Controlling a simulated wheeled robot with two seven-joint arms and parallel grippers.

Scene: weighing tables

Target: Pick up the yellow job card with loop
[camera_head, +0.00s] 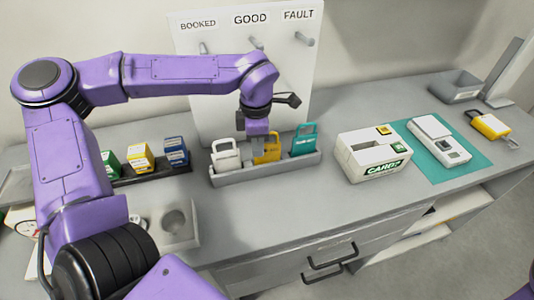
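A yellow card with a loop (270,150) stands in a grey rack (265,171), between a white looped card (225,156) and a teal looped card (305,142). My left gripper (257,146) points down over the rack, at the yellow card's left side, and hides part of it. The fingertips are small and partly hidden, so I cannot tell whether they are open or shut, or touching the card. Another yellow looped item (489,125) lies flat at the far right of the table. My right gripper is out of view.
A white board (215,75) with pegs labelled BOOKED, GOOD and FAULT stands behind the rack. A white CARDS box (373,165) and a scale (439,140) on a teal mat (473,160) are at right. Small coloured boxes (141,158) sit left.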

